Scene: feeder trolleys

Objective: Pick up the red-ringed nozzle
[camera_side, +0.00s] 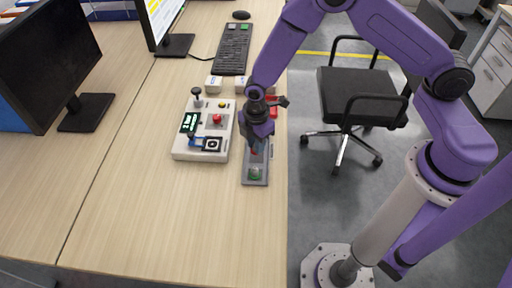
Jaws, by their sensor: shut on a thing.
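My gripper (256,143) points down over the narrow grey tray (256,184) near the desk's right edge. Its fingers are shut on a small piece with a bit of red (254,151), which fits the red-ringed nozzle. The fingers hide most of it, and I cannot make out a full ring. I cannot tell whether it still touches the tray. The tray's far part is hidden behind my gripper.
A white control box (180,152) with a red button, a lever and a green display stands just left of the tray. A red object (272,106) and small white boxes (214,83) lie behind. A keyboard (233,48) is farther back. The front desk is clear.

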